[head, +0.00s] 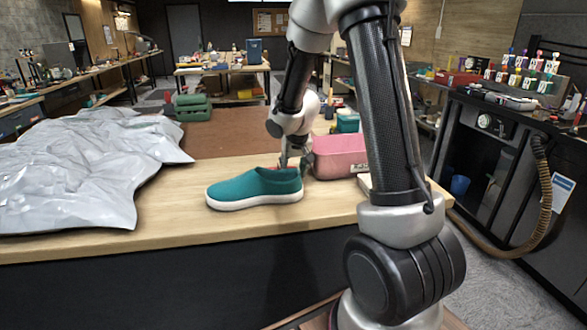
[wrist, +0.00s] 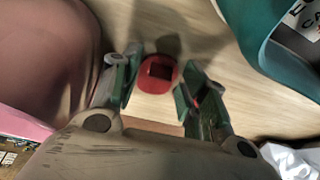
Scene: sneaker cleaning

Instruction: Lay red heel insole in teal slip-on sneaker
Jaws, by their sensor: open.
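The teal slip-on sneaker (head: 250,187) stands upright on the wooden table, toe to the left, with a white sole. Part of it also shows at the upper right of the wrist view (wrist: 262,32). The red heel insole (wrist: 148,83), a small rounded piece with a dark square patch, shows over the wood between and slightly beyond my fingertips. My gripper (wrist: 160,88) is open, with a finger on either side of the insole and a gap visible to each. In the head view my gripper (head: 291,163) is low behind the sneaker's heel, partly hidden by it.
A pink bin (head: 340,158) stands close to the right of my gripper; its pink edge (wrist: 22,124) fills the left of the wrist view. A crumpled grey sheet (head: 75,170) covers the table's left. Bare wood (head: 150,228) lies along the front.

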